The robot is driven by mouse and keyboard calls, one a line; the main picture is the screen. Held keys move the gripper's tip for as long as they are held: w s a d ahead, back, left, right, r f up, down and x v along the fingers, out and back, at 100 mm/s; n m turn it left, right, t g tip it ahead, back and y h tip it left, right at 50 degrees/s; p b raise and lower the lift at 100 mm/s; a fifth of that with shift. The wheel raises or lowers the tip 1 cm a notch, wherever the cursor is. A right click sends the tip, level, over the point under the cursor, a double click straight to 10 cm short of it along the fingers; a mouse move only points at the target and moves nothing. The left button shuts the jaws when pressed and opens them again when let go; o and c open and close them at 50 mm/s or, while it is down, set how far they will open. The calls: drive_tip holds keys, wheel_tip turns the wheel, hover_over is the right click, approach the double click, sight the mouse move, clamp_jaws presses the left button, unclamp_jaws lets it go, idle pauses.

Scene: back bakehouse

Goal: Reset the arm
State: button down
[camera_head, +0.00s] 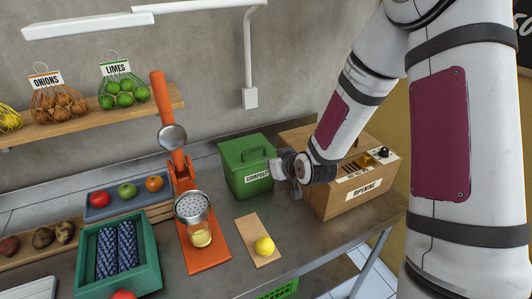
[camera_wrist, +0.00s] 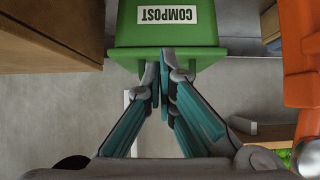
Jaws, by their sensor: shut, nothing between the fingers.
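My white arm (camera_head: 465,130) reaches in from the right of the head view. My gripper (camera_wrist: 164,72) is shut and empty, its fingertips together in the wrist view. In the head view the gripper end is partly hidden by my own wrist, beside the right side of the green compost bin (camera_head: 245,158). The bin stands upright with its lid on. In the wrist view the bin (camera_wrist: 140,20) appears upside down just beyond the fingertips; I cannot tell whether they touch it.
A wooden ripening box (camera_head: 338,200) stands right of the bin. An orange juicer (camera_head: 213,255) with a glass (camera_head: 201,236) stands left, near a board (camera_head: 247,229) with a lemon (camera_head: 265,246). A green crate (camera_head: 151,275) and blue tray (camera_head: 95,212) are further left. A shelf (camera_head: 75,128) is above.

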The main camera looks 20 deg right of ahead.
drive_tip(key=s+d+r+g+h, duration=0.2)
drive_tip(key=s+r+g, duration=0.1)
drive_tip(key=s+r, duration=0.95)
drive_tip(key=s+r+m+g, duration=0.1)
drive_tip(key=s+r, duration=0.4)
drive_tip(key=s, duration=0.4)
drive_tip(key=s+r+m+g, duration=0.1)
drive_tip(key=s+r, duration=0.4)
drive_tip(key=s, duration=0.4)
drive_tip(key=shift+s+a+b, duration=0.25)
drive_tip(key=shift+a+b, duration=0.05)
drive_tip(key=shift+a, duration=0.15)
